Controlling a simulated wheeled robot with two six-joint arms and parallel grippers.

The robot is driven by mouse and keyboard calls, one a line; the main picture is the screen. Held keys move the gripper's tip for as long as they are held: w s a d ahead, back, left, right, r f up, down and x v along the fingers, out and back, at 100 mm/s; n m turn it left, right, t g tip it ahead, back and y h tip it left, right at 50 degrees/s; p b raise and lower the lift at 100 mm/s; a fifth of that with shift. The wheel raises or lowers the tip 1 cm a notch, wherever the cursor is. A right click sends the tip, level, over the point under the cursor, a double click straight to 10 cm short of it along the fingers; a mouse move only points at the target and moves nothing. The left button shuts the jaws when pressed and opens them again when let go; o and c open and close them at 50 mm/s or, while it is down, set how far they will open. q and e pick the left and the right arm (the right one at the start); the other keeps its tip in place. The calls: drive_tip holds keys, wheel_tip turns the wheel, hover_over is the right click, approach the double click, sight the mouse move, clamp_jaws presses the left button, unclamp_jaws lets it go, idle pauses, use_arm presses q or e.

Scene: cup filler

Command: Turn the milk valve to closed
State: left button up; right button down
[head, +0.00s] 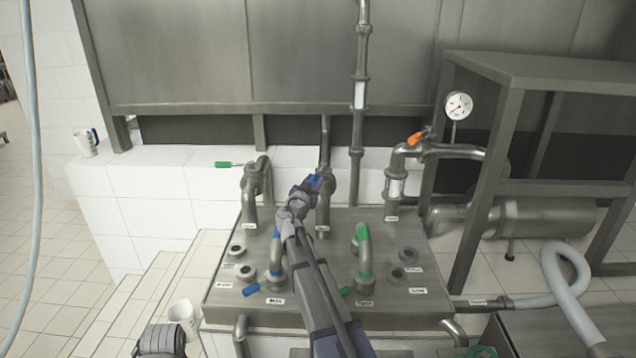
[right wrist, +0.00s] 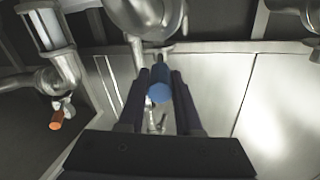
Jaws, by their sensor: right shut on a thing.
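A valve with a blue handle sits on the middle steel pipe (head: 326,145) behind the panel. The blue handle (right wrist: 159,92) points toward the wrist camera, between the two dark fingers of my right gripper (right wrist: 160,76). In the head view my right gripper (head: 311,186) is at this blue handle and hides most of the valve. It is shut on the handle. The label under this pipe (head: 322,230) is too small to read. My left gripper is not in view.
A green-handled valve (head: 226,164) is on the left pipe and an orange-handled valve (head: 416,138) on the right pipe. Blue (head: 276,245) and green (head: 364,250) banded spouts rise from the panel (head: 325,220). White mugs stand at the far left (head: 86,143) and front left (head: 183,318).

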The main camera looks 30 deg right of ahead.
drive_tip(key=c, duration=0.6)
unclamp_jaws()
drive_tip(key=v, duration=0.7)
drive_tip(key=shift+s+a, duration=0.2)
drive_tip(key=shift+a, duration=0.15)
